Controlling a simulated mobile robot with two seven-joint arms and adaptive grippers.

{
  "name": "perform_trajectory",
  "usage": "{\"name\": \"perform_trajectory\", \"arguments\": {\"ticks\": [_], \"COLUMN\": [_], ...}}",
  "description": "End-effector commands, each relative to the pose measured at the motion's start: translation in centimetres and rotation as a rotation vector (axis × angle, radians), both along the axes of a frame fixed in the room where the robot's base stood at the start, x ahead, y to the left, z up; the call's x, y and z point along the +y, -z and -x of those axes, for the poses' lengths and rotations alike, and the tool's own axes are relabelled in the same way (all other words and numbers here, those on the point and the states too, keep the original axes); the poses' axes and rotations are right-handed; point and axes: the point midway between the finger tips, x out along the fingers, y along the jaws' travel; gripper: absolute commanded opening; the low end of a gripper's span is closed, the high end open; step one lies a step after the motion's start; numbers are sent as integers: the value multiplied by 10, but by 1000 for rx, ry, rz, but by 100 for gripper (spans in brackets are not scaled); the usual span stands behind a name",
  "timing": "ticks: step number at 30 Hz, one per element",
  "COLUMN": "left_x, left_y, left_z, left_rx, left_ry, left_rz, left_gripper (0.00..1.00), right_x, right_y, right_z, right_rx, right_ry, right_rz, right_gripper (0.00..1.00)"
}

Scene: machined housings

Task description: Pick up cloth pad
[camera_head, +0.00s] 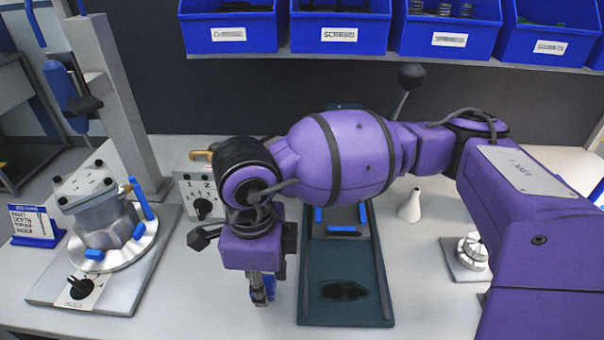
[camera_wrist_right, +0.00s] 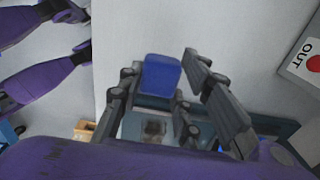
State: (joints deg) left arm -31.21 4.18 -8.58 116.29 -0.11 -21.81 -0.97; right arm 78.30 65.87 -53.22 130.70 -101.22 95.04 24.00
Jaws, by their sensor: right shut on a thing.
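A small blue cloth pad (camera_wrist_right: 160,75) shows between the fingers of my right gripper (camera_wrist_right: 158,92) in the wrist view. In the head view my right gripper (camera_head: 262,288) points down at the left of the dark green tray, with a bit of blue at its fingers. It is shut on the pad. The fingers and wrist hide much of the pad in the head view, and its height over the bench is hard to tell. My left gripper is not in view.
The tray (camera_head: 318,258) has a dark patch (camera_head: 345,290) on its floor. At the left stands a machined housing (camera_head: 100,215) on a round plate. A switch box (camera_head: 203,195), a white cone-shaped bottle (camera_head: 411,206) and a metal part (camera_head: 473,250) stand nearby. Blue bins (camera_head: 340,32) line the back.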

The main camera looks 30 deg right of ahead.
Motion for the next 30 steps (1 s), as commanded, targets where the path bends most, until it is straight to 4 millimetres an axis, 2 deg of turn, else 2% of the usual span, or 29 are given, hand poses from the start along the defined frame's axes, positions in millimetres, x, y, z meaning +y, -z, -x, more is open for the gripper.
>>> {"name": "perform_trajectory", "arguments": {"ticks": [8, 11, 14, 24, 30], "left_x": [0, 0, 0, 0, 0], "left_y": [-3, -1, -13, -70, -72], "left_z": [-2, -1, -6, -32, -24], "left_rx": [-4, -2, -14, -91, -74], "left_ry": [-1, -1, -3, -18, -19], "left_rz": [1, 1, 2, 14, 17], "left_gripper": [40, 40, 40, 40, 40], "right_x": [24, 34, 43, 51, 59], "right_y": [-64, -71, -83, -95, -99], "right_z": [46, 68, 86, 104, 120], "right_rx": [-10, -5, -6, -6, -4], "right_ry": [-10, -12, -11, -1, -3], "right_rz": [-3, -2, -2, -1, 0], "right_gripper": [12, 12, 12, 12, 12]}}
